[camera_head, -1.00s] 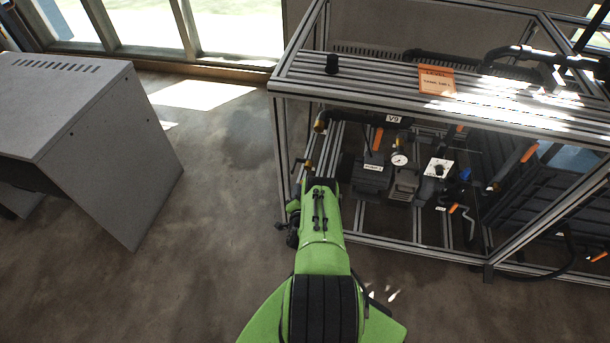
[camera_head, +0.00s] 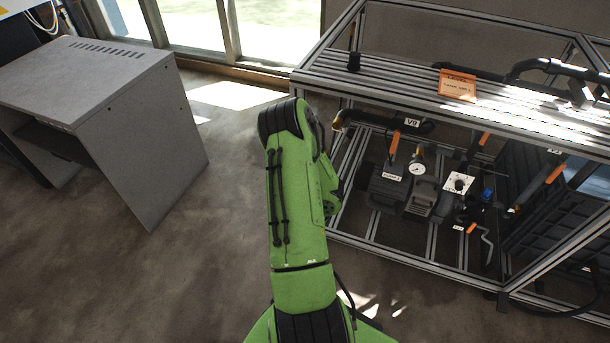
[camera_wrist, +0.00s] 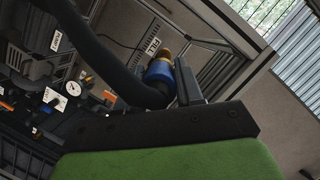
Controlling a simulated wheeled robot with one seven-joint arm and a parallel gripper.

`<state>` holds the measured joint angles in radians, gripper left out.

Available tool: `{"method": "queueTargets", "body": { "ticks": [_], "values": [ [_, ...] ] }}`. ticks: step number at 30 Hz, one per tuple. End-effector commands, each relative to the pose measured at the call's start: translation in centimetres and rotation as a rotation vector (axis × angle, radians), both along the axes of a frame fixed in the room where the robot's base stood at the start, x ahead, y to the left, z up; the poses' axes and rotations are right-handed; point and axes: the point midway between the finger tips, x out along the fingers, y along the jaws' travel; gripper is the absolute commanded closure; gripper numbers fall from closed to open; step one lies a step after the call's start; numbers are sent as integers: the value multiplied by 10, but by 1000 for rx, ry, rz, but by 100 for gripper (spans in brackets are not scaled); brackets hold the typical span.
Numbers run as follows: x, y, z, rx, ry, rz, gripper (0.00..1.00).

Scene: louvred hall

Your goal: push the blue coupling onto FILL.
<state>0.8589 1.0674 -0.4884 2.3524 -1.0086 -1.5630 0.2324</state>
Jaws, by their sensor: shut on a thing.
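The blue coupling (camera_wrist: 158,73) is at the end of a thick black hose (camera_wrist: 92,48) in the wrist view. My gripper (camera_wrist: 172,80) is shut on it; one dark finger shows on its right side, and the other is mostly hidden by the hose. A brass-coloured fitting (camera_wrist: 163,53) is right at the coupling's far end, in line with it. I cannot tell whether the coupling is seated on it. The white FILL label (camera_wrist: 152,46) is just left of the brass fitting. In the head view, my arm hides the gripper, coupling and FILL.
The aluminium frame rack (camera_head: 400,78) stands right of my arm, with a gauge (camera_head: 417,168), orange-handled valves and a pump inside. An orange-red card (camera_head: 457,85) and a black knob (camera_head: 354,62) are on its top. A grey cabinet (camera_head: 150,150) is at left, with clear floor between.

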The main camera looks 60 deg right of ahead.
Motion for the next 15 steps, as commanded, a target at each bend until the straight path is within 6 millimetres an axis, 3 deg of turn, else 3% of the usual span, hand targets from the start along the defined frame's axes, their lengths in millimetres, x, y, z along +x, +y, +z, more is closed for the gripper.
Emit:
{"method": "queueTargets", "body": {
  "ticks": [7, 15],
  "values": [
    [0, -28, 5, 1, -10, -11, 100],
    [7, -43, 5, 8, 5, 11, 100]
  ]
}}
